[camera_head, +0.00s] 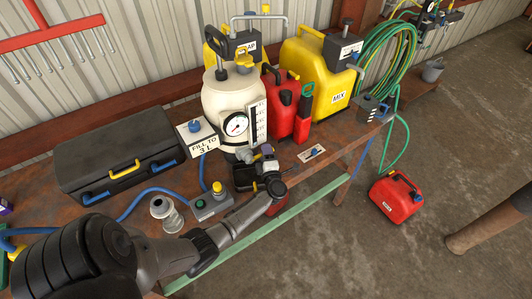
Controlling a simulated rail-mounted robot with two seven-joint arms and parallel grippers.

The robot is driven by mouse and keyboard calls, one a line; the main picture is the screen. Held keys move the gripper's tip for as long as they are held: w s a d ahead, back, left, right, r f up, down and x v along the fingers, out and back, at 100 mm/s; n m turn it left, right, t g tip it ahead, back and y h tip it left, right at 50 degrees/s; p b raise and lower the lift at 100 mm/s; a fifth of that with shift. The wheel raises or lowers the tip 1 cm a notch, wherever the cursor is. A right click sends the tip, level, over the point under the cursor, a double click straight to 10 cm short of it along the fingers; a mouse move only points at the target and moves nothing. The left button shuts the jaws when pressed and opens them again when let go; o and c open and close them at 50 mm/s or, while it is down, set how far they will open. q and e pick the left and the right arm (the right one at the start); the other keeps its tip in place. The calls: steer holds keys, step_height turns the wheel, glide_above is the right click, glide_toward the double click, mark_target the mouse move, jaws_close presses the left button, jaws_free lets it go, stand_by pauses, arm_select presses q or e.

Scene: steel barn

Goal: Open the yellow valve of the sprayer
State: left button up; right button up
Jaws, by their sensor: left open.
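The sprayer is a cream-white tank (222,101) with a round gauge (236,124) and a white scale strip on its front, standing upright on the workbench. A yellow valve handle (245,58) shows at its top, beside a dark block marked AIR (247,46). I cannot tell how far the valve is turned. My left gripper (262,160) reaches in from the lower left and is open, in front of and below the tank, apart from the yellow handle. Small dark parts around its fingers make its fingertips hard to make out. My right gripper is not in view.
A black toolbox (120,160) stands left of the tank. A red can (285,105) and a yellow MIX can (318,80) stand to its right. A blue hose (150,192), a glass jar (166,213) and a grey box with a yellow knob (217,187) lie near my arm.

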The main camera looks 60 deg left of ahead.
arm_select(q)
steer(key=shift+c, duration=0.4)
jaws_close()
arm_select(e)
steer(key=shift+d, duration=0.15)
